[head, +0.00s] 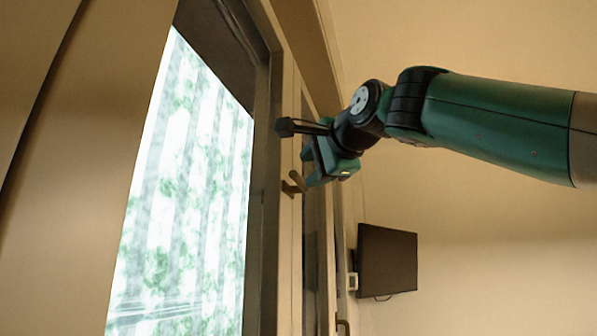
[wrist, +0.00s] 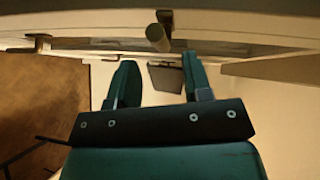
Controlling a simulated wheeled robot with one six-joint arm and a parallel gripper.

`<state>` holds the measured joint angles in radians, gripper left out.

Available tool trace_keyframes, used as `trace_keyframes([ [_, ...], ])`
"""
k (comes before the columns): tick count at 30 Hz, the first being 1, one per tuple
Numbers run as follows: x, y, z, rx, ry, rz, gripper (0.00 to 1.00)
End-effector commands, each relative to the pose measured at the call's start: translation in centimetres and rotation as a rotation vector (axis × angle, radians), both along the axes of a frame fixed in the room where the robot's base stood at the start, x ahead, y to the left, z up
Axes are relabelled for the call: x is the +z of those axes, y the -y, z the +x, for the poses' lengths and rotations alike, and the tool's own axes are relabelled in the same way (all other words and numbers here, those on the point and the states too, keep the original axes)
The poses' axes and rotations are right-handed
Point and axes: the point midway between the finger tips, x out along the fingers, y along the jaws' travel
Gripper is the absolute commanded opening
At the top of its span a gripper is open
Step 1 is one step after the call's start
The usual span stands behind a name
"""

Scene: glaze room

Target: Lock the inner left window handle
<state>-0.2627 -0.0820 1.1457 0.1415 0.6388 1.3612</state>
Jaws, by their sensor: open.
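A brass-coloured window handle (head: 294,184) sits on the pale window frame just beside my gripper (head: 310,166). In the wrist view this handle (wrist: 157,36) is at the top centre, its rounded end towards the camera. My gripper (wrist: 160,72) is open and empty there, its two green fingers spread apart. The handle lies beyond the fingertips, roughly in line with the gap, and does not appear to be held. In the head view the fingers partly overlap the frame near the handle, so contact cannot be told.
A second handle (head: 342,325) is lower on the frame at the right. A dark wall screen (head: 387,261) hangs on the far wall. The bright window pane (head: 185,190) is left of the handle. Open room lies right of my arm.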

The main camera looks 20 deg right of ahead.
Motion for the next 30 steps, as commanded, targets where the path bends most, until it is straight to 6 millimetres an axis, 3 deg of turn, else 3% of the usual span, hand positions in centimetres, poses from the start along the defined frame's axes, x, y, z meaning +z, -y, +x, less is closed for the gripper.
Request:
trace_keyframes([
  [3,0.0,-0.3,2.5,-0.001,-0.003,-0.003,0.45],
  [9,-0.5,-0.8,5.1,0.0,-0.002,-0.001,0.45],
  [21,-0.9,-0.9,5.9,0.0,0.0,-0.002,0.45],
  [23,-0.8,-0.9,5.9,0.0,0.0,-0.002,0.34],
  [27,-0.8,-0.9,5.9,0.0,0.0,-0.002,0.02],
  [30,-0.8,-0.9,5.9,0.0,0.0,-0.002,0.0],
])
